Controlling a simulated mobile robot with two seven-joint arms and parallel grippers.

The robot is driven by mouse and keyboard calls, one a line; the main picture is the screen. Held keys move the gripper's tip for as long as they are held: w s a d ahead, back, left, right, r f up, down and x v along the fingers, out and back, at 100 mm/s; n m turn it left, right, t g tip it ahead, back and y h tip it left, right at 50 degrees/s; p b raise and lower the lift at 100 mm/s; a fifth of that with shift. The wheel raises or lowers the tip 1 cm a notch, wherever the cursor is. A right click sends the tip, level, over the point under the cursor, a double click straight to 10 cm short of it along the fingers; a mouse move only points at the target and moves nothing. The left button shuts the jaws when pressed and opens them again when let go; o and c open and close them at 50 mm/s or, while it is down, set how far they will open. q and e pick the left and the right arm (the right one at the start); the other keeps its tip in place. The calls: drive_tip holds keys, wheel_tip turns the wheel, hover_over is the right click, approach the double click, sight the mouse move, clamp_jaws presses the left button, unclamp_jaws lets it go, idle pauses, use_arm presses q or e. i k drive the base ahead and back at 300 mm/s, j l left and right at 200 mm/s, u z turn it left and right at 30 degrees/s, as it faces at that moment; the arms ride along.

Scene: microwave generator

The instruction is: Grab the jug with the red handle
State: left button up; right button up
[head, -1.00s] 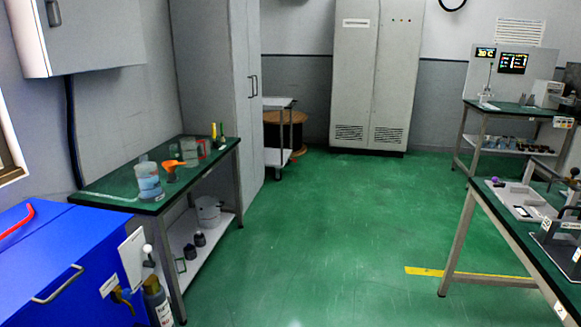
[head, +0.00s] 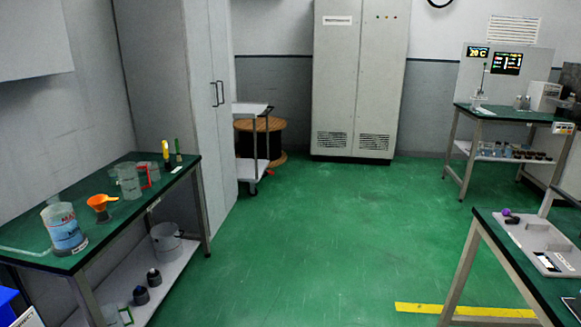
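A clear jug with a red handle (head: 130,181) stands on the green-topped table at the left. Its red handle (head: 149,174) faces right. Neither of my grippers shows in the head view.
The left table (head: 103,238) has a lower shelf with a white bucket (head: 167,242) and small dark bottles. Yellow and green handled tools (head: 166,154) stand at its back. Green floor (head: 300,240) is clear between it and the right table (head: 527,264).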

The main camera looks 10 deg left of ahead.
sight(127, 172)
drive_tip(key=i+l+u, duration=0.1)
drive_tip(key=i+u, duration=0.2)
drive_tip(key=i, duration=0.2)
drive_tip(key=i+l+u, duration=0.3)
drive_tip(key=i, duration=0.2)
drive_tip(key=i+l+u, duration=0.15)
drive_tip(key=i+u, duration=0.25)
drive_tip(key=i+l+u, duration=0.2)
drive_tip(key=u, duration=0.2)
